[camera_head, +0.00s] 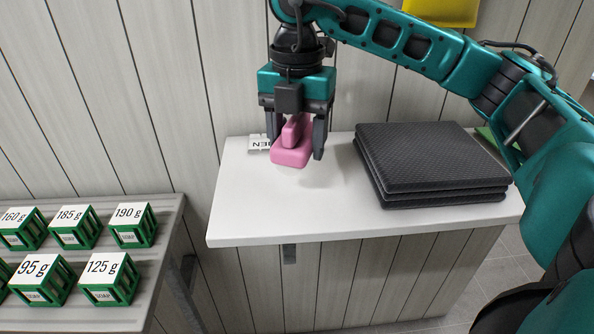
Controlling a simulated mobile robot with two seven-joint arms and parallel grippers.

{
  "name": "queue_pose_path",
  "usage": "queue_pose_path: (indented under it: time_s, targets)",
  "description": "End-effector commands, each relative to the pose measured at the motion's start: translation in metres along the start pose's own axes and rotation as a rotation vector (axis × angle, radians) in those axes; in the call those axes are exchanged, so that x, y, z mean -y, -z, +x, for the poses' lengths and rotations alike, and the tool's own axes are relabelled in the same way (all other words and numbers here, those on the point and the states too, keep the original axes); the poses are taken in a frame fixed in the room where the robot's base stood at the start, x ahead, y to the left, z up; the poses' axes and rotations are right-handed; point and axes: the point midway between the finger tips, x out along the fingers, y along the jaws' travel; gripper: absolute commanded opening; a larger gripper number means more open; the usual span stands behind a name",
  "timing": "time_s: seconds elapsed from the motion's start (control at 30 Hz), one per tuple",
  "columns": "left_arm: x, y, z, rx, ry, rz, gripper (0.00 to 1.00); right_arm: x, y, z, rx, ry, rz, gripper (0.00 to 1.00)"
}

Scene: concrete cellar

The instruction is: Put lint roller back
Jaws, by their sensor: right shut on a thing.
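A pink thing (290,157) with a broad block-like base and a raised part on top is between the fingers of my right gripper (295,142). It may be the lint roller, but its shape does not make this sure. My right gripper points down and is shut on its raised part, over the back left of the white shelf (270,215). I cannot tell whether the base touches the shelf. A white label (259,143) with dark letters stands just behind and is partly hidden by the gripper and the pink thing. My left gripper is not in view.
A stack of dark textured mats (430,160) fills the right of the shelf. The shelf's front left is clear. A grey bench (90,318) at left holds several green crates with weight labels (110,279). A yellow thing (440,10) is on the wall above.

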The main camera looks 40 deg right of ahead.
Motion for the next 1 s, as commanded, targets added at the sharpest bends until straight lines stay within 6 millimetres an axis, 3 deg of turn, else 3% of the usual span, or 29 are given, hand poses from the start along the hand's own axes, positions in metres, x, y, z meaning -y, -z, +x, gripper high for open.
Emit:
queue_pose_path:
  time_s: [0.17,0.4,0.87,0.9,1.0]
  targets:
    - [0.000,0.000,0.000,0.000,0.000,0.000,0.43,0.000,0.000,0.014,0.000,0.001,0.000,0.31]
    - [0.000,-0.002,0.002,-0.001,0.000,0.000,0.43,0.000,0.000,0.048,-0.001,0.001,0.000,0.31]
    - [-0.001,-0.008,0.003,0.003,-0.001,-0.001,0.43,0.000,0.000,0.058,0.000,-0.001,-0.001,0.31]
    - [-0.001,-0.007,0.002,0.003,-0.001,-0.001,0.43,0.000,0.000,0.056,0.000,0.000,-0.001,0.64]
    - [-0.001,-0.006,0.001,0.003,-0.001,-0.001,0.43,0.000,0.000,0.056,0.000,0.000,-0.001,0.73]
